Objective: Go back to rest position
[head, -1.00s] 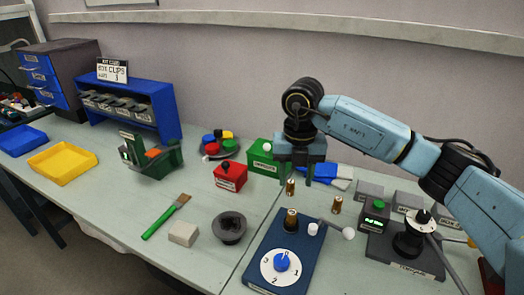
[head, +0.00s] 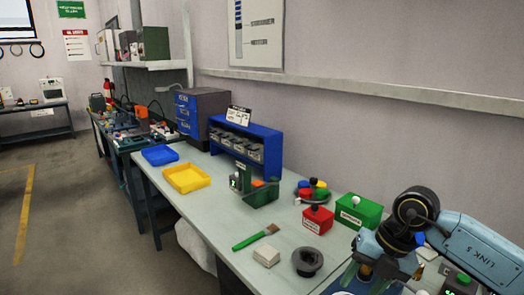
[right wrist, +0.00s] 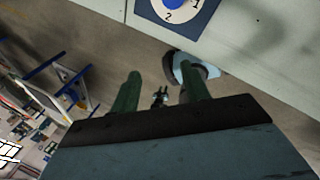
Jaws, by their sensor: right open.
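My right gripper (head: 365,280) is at the lower right of the head view, over the front of the bench, pointing down. Its two green fingers are apart; they also show in the right wrist view (right wrist: 162,72) with nothing held between them. A small brass tube (head: 366,270) shows between the fingers in the head view; I cannot tell its distance from them. The blue dial plate (right wrist: 176,18) is at the top of the right wrist view, on the bench. My left gripper is in neither view.
On the bench are a green box (head: 358,213), a red box (head: 317,219), a dark round holder (head: 307,262), a brush (head: 256,237), a grey block (head: 266,256), a yellow tray (head: 186,178) and a blue bin rack (head: 246,150). Open floor lies left of the bench.

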